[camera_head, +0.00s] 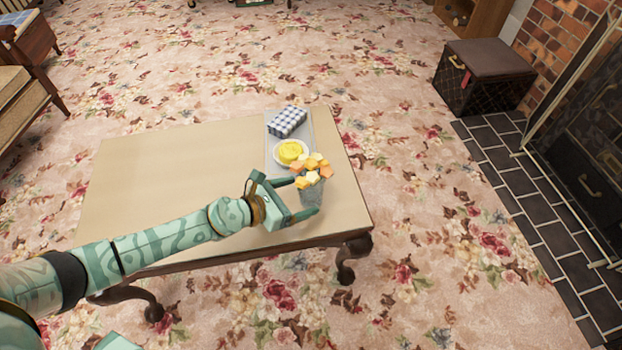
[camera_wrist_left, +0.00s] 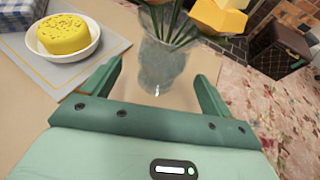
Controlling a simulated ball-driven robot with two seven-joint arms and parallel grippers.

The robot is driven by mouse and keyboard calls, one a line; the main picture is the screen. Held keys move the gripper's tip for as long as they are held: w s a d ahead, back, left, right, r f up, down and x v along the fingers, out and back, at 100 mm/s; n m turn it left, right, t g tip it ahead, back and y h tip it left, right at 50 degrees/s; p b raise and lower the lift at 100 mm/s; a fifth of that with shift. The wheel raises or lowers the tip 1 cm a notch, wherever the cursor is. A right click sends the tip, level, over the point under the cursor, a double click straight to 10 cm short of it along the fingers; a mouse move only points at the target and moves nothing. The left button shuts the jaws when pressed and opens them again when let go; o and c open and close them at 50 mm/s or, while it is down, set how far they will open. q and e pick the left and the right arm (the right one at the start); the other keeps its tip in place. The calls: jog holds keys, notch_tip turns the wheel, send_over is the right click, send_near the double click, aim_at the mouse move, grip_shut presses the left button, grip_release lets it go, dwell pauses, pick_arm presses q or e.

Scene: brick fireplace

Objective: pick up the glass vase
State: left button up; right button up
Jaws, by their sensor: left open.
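The glass vase (camera_head: 311,194) stands upright near the right end of the table (camera_head: 140,180). It holds green stems and orange and yellow flowers (camera_head: 312,171). My left gripper (camera_head: 305,198) is open, with its fingers reaching toward the vase from the left. In the left wrist view the vase (camera_wrist_left: 163,65) is straight ahead, between and just beyond the fingertips of my left gripper (camera_wrist_left: 158,75). Whether a finger touches the glass cannot be told. The flower tops are cut off in that view. My right gripper is not in view.
A yellow cake (camera_head: 290,150) on a white plate and a blue checked box (camera_head: 287,121) sit on a grey tray mat (camera_head: 272,170) behind the vase. The left part of the table is clear. A dark trunk (camera_head: 480,80) stands on the floor by the brick fireplace.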

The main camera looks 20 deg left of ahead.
aim_at(310, 193)
pick_arm(q)
jog(key=b+x, duration=0.1)
jog(key=x, duration=0.3)
jog(key=shift+d, duration=0.1)
jog(key=shift+w+d, duration=0.1)
jog(key=shift+w, duration=0.15)
jog(key=c, duration=1.3)
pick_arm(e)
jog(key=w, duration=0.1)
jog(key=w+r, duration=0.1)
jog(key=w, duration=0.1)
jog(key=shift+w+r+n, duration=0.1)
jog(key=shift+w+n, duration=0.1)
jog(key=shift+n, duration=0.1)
pick_arm(q)
jog(key=shift+r, duration=0.25)
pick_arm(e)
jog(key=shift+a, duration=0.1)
